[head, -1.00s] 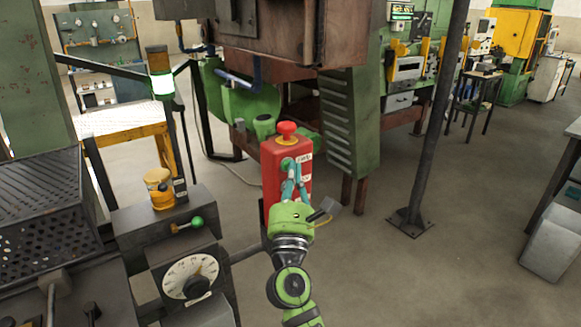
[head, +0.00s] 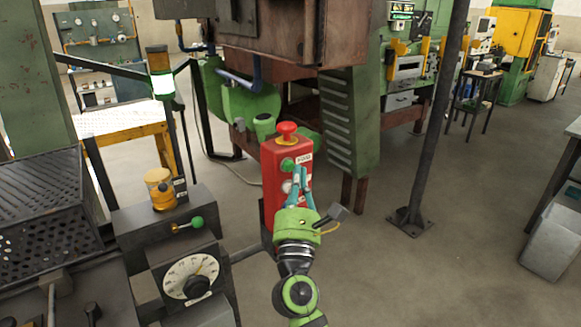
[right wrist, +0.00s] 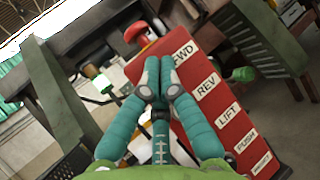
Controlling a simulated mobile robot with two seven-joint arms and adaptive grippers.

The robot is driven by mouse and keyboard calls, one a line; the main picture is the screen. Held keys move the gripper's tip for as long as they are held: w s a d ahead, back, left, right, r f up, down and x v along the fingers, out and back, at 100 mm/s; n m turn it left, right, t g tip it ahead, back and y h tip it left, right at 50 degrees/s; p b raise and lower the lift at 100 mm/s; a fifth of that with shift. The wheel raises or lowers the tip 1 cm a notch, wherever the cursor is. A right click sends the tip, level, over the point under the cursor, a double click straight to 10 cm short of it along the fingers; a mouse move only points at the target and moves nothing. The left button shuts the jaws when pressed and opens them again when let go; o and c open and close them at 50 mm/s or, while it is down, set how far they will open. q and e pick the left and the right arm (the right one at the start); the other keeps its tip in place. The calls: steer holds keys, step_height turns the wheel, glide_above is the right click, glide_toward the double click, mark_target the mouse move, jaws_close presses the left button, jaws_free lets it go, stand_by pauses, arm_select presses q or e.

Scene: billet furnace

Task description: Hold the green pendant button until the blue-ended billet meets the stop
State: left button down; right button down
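The red pendant box (head: 270,200) stands in the middle of the head view, with a red mushroom button (head: 287,129) on top. Its green button (head: 287,164) shows uncovered, with a pale button (head: 287,186) below it. My right gripper (head: 299,172) has its teal fingers together at the pendant's face, just right of these buttons. In the right wrist view the shut, empty fingers (right wrist: 157,82) lie over the pendant (right wrist: 215,90) beside the FWD label. I cannot tell whether they touch it. The blue-ended billet and the stop cannot be made out. My left gripper is out of view.
A dial box (head: 190,277) and a lever with a green knob (head: 197,222) stand left of my right arm. A lit beacon post (head: 161,75) is behind them. A dark column (head: 437,120) rises at right; the floor (head: 370,270) in front is clear.

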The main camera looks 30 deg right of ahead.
steer(key=shift+s, duration=0.15)
steer(key=shift+s+d, duration=0.2)
steer(key=shift+s, duration=2.2)
steer(key=shift+w, duration=0.1)
